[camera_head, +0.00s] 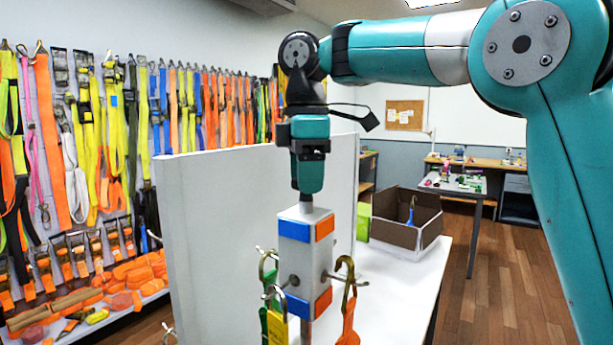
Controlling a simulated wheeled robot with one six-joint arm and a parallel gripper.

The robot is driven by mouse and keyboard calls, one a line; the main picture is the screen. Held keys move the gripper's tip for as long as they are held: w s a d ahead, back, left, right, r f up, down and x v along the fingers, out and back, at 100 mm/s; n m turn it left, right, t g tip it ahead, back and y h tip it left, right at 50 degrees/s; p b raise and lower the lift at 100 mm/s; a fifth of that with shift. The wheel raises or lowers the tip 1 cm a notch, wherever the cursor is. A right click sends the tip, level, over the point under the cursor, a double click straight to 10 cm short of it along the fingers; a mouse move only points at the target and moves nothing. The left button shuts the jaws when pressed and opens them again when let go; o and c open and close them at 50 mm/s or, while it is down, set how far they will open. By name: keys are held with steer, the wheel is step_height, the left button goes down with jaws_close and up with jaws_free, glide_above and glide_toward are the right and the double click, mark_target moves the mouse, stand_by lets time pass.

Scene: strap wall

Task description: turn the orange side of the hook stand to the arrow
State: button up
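The hook stand (301,262) is an upright white block on the white table. Its left visible face has blue patches at top and bottom; its narrower right face has orange patches at top and bottom. Metal hooks stick out from it, with green, yellow and orange tags or straps hanging on them. My gripper (306,196) points straight down directly above the stand, at a dark stem on its top. The fingertips are too hidden to tell whether they grip the stem. I cannot make out the arrow in this view.
A tall white panel (235,235) stands behind and left of the stand. An open cardboard box (408,240) and a green block (363,222) are on the table (390,290) behind right. Many coloured straps (75,150) hang on the left wall. Wooden floor is clear at right.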

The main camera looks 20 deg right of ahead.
steer(key=c, duration=0.7)
steer(key=shift+c, duration=0.2)
